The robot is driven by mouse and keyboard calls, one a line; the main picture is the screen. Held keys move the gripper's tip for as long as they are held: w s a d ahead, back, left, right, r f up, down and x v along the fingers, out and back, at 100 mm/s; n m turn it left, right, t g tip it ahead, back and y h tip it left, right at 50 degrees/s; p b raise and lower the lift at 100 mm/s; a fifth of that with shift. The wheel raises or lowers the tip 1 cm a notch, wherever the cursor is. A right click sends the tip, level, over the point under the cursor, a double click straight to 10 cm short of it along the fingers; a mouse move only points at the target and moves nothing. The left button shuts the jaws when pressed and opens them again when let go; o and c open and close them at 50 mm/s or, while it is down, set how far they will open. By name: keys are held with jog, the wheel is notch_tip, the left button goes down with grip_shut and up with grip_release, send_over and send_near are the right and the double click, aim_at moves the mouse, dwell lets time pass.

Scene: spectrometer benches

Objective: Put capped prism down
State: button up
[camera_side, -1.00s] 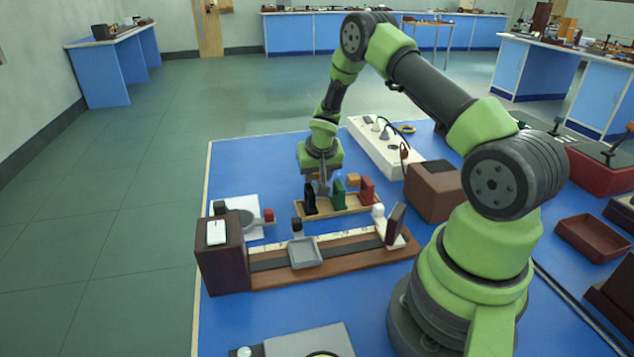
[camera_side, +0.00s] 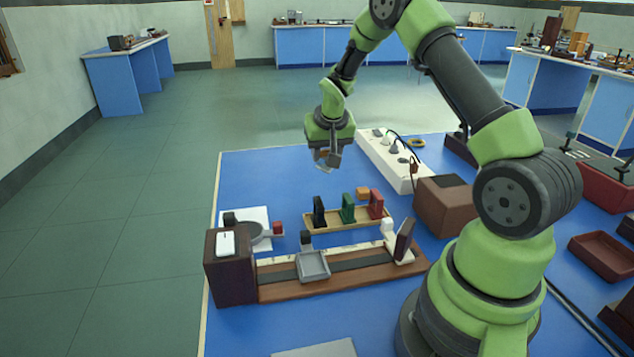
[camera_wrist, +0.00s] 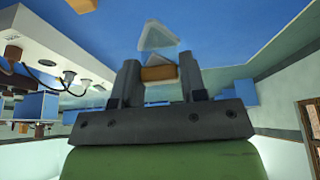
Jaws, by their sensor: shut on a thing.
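My gripper (camera_side: 327,160) is high above the blue bench in the side view, clear of everything below it. In the wrist view its two fingers (camera_wrist: 160,77) are shut on the capped prism. The prism's clear triangular body (camera_wrist: 158,38) sticks out beyond the fingertips, and its small orange-brown cap (camera_wrist: 159,73) sits between them. In the side view the prism is too small and pale to make out well. Below stands a wooden rack (camera_side: 345,222) with a black holder (camera_side: 319,211), a green holder (camera_side: 348,208) and a red holder (camera_side: 376,204).
In front of the rack lies a long wooden rail (camera_side: 340,280) with a grey square tray (camera_side: 313,266) on it and a dark brown box (camera_side: 230,268) at its left end. A white sheet (camera_side: 256,215) with a round grey dish lies left. A white power strip (camera_side: 385,155) lies behind.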

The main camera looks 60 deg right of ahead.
jog(key=s+a+r+n+y, duration=0.1)
jog(key=s+a+r+n, duration=0.15)
jog(key=a, duration=0.45)
jog(key=s+a+r+n+t+y, duration=0.1)
jog(key=a+r+n, duration=0.25)
jog(key=a, duration=0.35)
jog(key=s+a+r+n+y, duration=0.1)
jog(key=s+a+r+n, duration=0.2)
jog(key=a, duration=0.4)
notch_tip(320, 180, down, 2)
jog(key=s, duration=0.2)
jog(key=w+d+f+m+h, duration=0.1)
jog(key=w+d+f+m, duration=0.1)
jog(key=d, duration=0.5)
jog(key=w+d+f+m+h, duration=0.1)
jog(key=w+d+f+m, duration=0.1)
jog(key=d, duration=0.5)
jog(key=w+d+f+m+g+h, duration=0.1)
jog(key=w+d+f+m, duration=0.1)
jog(key=w+d+m, duration=0.2)
jog(key=shift+w+d+f+m, duration=0.1)
jog(key=shift+d+m, duration=0.2)
jog(key=shift+d, duration=0.55)
jog(key=shift+w+d+f+m, duration=0.1)
jog(key=shift+d+m, duration=0.2)
jog(key=shift+d, duration=0.55)
jog(key=shift+f, duration=4.8)
